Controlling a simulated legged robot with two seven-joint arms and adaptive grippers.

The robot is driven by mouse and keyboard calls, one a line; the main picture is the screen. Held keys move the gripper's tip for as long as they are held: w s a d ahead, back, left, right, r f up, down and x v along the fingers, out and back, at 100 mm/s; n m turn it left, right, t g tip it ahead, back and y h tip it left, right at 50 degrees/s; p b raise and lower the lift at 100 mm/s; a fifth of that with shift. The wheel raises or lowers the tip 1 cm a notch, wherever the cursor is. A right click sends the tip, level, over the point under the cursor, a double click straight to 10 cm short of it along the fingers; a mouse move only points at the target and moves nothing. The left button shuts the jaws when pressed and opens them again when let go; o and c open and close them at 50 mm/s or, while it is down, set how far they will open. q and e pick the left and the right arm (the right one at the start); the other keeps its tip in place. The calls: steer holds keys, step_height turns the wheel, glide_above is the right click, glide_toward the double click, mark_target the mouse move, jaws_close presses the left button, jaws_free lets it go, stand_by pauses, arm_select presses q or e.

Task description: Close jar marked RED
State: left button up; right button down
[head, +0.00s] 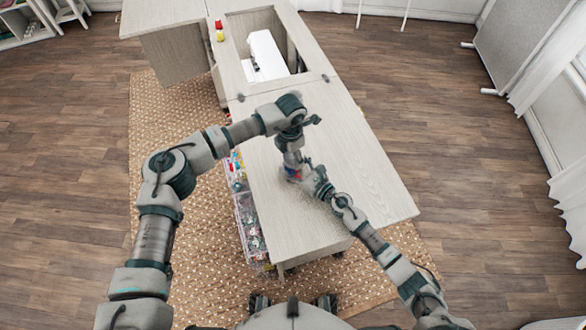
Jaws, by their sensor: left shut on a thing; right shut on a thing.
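A small jar with red and blue on it (293,174) is at the cabinet's wooden top, mostly hidden by my two grippers. Its marking is too small to read. My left gripper (292,163) points down over the jar from above and is shut, seemingly on its lid, which I cannot make out clearly. My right gripper (303,177) comes in from the right and is shut on the jar's side. The two grippers are very close together. I cannot tell whether the lid sits fully on the jar.
The sewing cabinet's pale top (355,175) is clear around the grippers. A white sewing machine (266,55) sits in the recess at the back. Red and yellow spools (220,32) stand left of it. Clear bins with small items (248,215) line the cabinet's left side.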

arm_select(q)
steer(key=m, duration=0.5)
steer(key=shift+d+f, duration=0.1)
steer(key=shift+f, duration=0.05)
arm_select(e)
steer(key=shift+s+a, duration=0.25)
steer(key=shift+a, duration=0.15)
arm_select(q)
steer(key=m, duration=0.5)
steer(key=shift+w, duration=0.25)
steer(key=m, duration=0.5)
steer(key=shift+w, duration=0.25)
steer(key=m, duration=0.3)
steer(key=shift+w, duration=0.15)
steer(key=o, duration=1.1)
steer(key=shift+c, duration=0.2)
steer(key=o, duration=0.3)
steer(key=shift+w, duration=0.15)
arm_select(e)
steer(key=shift+w+f, duration=0.1)
steer(key=shift+w, duration=0.05)
steer(key=shift+d, duration=0.1)
arm_select(q)
steer(key=shift+a, duration=0.2)
